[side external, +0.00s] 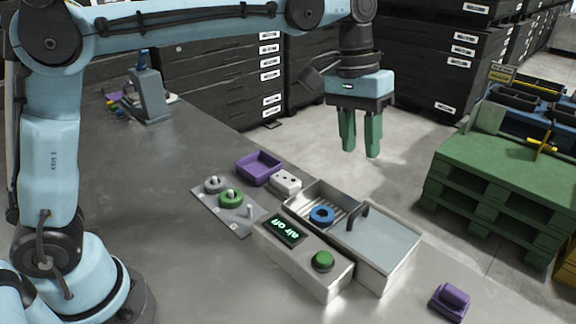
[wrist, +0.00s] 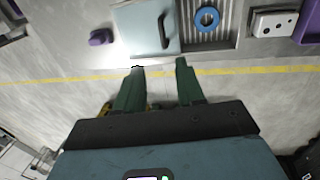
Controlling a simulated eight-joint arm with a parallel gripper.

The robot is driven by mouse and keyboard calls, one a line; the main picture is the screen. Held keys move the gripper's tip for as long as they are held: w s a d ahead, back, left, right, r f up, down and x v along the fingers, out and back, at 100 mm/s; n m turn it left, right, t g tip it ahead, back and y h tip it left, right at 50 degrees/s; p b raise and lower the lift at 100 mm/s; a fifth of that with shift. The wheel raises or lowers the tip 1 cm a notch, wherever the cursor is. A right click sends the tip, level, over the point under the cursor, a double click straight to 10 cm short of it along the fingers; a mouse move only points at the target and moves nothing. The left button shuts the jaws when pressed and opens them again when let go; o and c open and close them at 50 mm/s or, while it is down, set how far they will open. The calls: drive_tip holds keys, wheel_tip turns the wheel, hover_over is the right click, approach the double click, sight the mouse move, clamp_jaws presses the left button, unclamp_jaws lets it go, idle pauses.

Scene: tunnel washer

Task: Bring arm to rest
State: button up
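My arm is light blue with dark joints and reaches across the top of the side external view. My gripper (side external: 361,150) hangs from it, pointing down, with two green fingers apart and nothing between them. It is in the air beyond the table edge, above the floor. In the wrist view, my gripper (wrist: 158,68) also shows its fingers apart and empty, with the table edge ahead of the tips.
A steel washer box (side external: 390,250) with a sliding lid and handle holds a blue ring (side external: 322,215). Its control box has a green button (side external: 323,261) and a display reading "air off". A peg plate (side external: 225,215), purple tray (side external: 259,167) and green pallet stack (side external: 490,185) stand around.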

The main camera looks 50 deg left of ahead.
drive_tip(key=s+a+f+t+y, duration=0.1)
drive_tip(key=s+a+f+t, duration=0.2)
drive_tip(key=s+a, duration=0.4)
drive_tip(key=s+a+f+t+y, duration=0.1)
drive_tip(key=s+a+f+t, duration=0.3)
drive_tip(key=s+a, duration=0.3)
drive_tip(key=shift+s+a+f, duration=0.15)
drive_tip(key=shift+a+f, duration=0.25)
drive_tip(key=shift+a, duration=0.65)
